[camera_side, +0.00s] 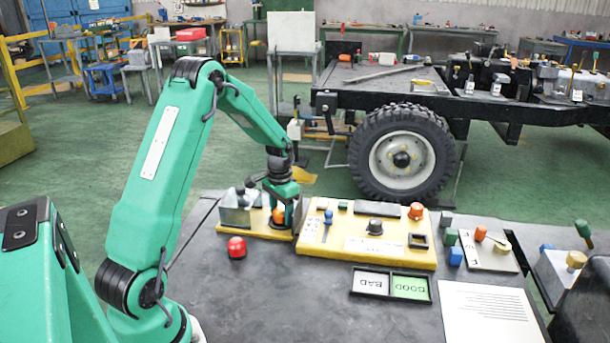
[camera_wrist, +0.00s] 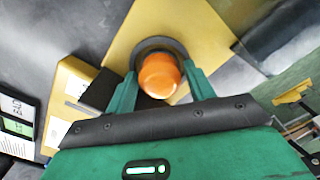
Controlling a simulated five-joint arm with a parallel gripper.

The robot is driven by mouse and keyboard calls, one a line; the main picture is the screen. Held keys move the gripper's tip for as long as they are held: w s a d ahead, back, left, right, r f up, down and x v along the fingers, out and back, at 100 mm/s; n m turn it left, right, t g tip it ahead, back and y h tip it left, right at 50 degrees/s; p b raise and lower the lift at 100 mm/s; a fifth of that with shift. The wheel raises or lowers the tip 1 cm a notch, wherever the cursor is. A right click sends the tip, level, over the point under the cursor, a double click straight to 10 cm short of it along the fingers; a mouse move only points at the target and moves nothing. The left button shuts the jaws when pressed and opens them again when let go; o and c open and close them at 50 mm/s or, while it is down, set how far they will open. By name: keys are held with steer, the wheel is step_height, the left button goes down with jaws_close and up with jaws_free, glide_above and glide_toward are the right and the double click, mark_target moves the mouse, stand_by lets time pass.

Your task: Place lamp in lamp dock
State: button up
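An orange, dome-topped lamp (camera_wrist: 160,75) stands between my gripper's two green fingers in the wrist view. Behind it is a dark ring (camera_wrist: 150,47) on a yellow plate, which looks like the lamp dock. The lamp overlaps the ring; I cannot tell if it is fully seated. My gripper (camera_wrist: 160,68) straddles the lamp, one finger on each side, with little or no gap. Whether the fingers press on it is unclear. In the side view my gripper (camera_side: 282,214) points down over the yellow plate, and the orange lamp (camera_side: 278,217) shows low between the fingers.
A red dome-shaped piece (camera_side: 237,247) stands on the dark table in front of the plate. A grey metal block (camera_side: 236,211) is left of my gripper. A yellow control panel (camera_side: 340,255) lies close on the right. A BAD/GOOD tray (camera_side: 391,272) is in front of the panel.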

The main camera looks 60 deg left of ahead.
mark_target(282, 210)
stand_by(0.3)
step_height(282, 210, up, 12)
steer(key=shift+r, duration=0.15)
stand_by(0.6)
steer(key=shift+d+r, duration=0.1)
stand_by(0.4)
steer(key=s+d+r+t, duration=0.1)
steer(key=s+d+r, duration=0.2)
steer(key=d+r, duration=0.3)
steer(key=s+d+r+t, duration=0.2)
steer(key=s+d+r, duration=0.2)
steer(key=d, duration=0.4)
steer(key=s+d+m+t, duration=0.1)
steer(key=s+d+t, duration=0.1)
steer(key=s+d, duration=0.8)
steer(key=shift+s+t, duration=0.3)
steer(key=shift+s, duration=0.35)
steer(key=shift+d+f, duration=0.1)
steer(key=shift+c, duration=0.5)
